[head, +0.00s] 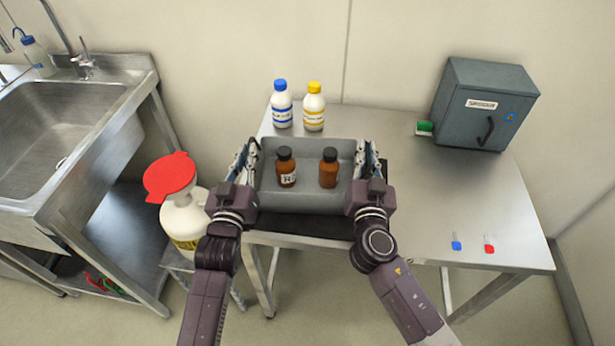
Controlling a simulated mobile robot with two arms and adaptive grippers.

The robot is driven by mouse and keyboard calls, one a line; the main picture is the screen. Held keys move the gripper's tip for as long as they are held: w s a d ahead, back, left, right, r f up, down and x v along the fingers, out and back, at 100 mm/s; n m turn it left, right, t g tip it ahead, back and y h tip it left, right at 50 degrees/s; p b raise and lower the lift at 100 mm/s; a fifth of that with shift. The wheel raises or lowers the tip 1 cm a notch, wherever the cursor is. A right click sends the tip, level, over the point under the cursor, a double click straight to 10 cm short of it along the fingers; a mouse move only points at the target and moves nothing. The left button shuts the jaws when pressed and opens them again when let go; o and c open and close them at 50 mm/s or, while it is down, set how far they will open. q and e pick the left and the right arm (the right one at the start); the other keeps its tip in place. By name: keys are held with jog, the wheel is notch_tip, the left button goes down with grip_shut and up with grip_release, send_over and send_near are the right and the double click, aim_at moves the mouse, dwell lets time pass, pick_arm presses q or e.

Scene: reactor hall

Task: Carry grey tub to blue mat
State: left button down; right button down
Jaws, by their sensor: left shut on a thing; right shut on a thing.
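The grey tub (308,202) is at the left part of the steel table. Two brown bottles with black caps, one on the left (286,167) and one on the right (328,168), stand upright in it. My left gripper (246,162) is shut on the tub's left side and my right gripper (370,162) on its right side. A black mat (318,226) shows below the tub's front wall. I cannot tell whether the tub rests on it or is held just above. I see no blue mat.
A blue-capped bottle (282,104) and a yellow-capped bottle (314,106) stand close behind the tub. A grey cabinet (484,104) is at the back right. Small blue (456,245) and red (489,245) pieces lie front right. The table's middle right (440,190) is clear.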

pick_arm(q)
jog(key=shift+a+r, duration=0.1)
pick_arm(e)
jog(key=shift+r, duration=0.2)
